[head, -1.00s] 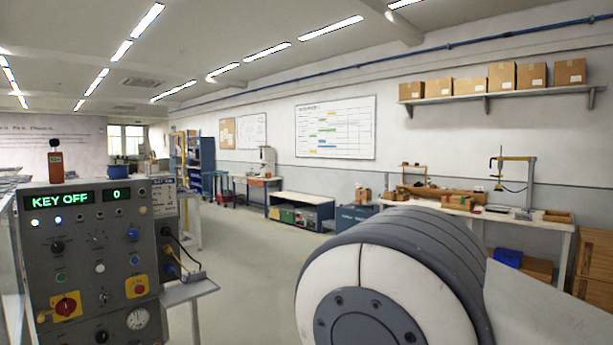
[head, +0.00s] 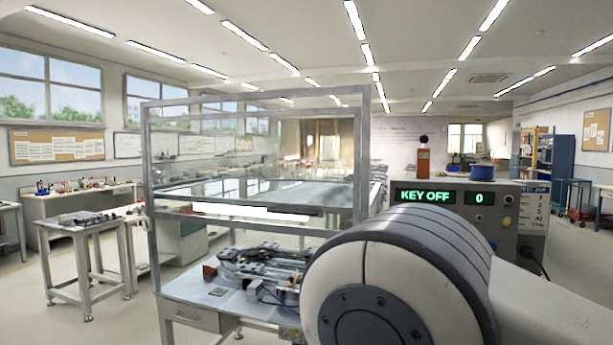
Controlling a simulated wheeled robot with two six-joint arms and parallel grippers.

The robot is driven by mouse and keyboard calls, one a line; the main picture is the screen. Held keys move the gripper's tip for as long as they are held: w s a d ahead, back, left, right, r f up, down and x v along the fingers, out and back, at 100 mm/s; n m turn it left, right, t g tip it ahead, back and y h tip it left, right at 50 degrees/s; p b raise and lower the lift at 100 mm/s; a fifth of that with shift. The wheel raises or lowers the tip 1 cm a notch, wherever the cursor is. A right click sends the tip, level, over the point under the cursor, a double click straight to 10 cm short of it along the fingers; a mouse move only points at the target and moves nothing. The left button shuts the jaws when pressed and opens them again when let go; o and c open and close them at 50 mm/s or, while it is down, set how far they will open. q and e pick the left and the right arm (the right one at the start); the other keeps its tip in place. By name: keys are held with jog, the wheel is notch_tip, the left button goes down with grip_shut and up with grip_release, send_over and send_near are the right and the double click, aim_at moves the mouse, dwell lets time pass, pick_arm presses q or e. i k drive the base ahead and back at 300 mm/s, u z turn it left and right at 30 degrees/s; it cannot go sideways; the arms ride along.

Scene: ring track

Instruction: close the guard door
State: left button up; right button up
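A metal-framed guard enclosure with clear panels (head: 257,100) stands over a worktable in the middle of the head view. Its guard door seems to be the clear framed front panel, whose lower bar (head: 250,226) sits well above the tabletop. Open space shows beneath that bar, so the door looks raised, though the clear panes make this hard to tell. Grey machinery (head: 262,266) lies on the table below. My arm's large rounded joint hides the table's right end. Neither of my grippers is in view.
A control panel (head: 470,215) reading "KEY OFF" and "0" stands right of the enclosure, partly behind my arm. A small side table (head: 85,235) and a workbench (head: 80,203) stand at left.

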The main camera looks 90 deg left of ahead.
aim_at(319, 213)
jog(key=u, duration=3.35)
jog(key=k, duration=0.25)
jog(key=z, duration=0.75)
jog(key=i, duration=0.7)
jog(key=u, duration=0.2)
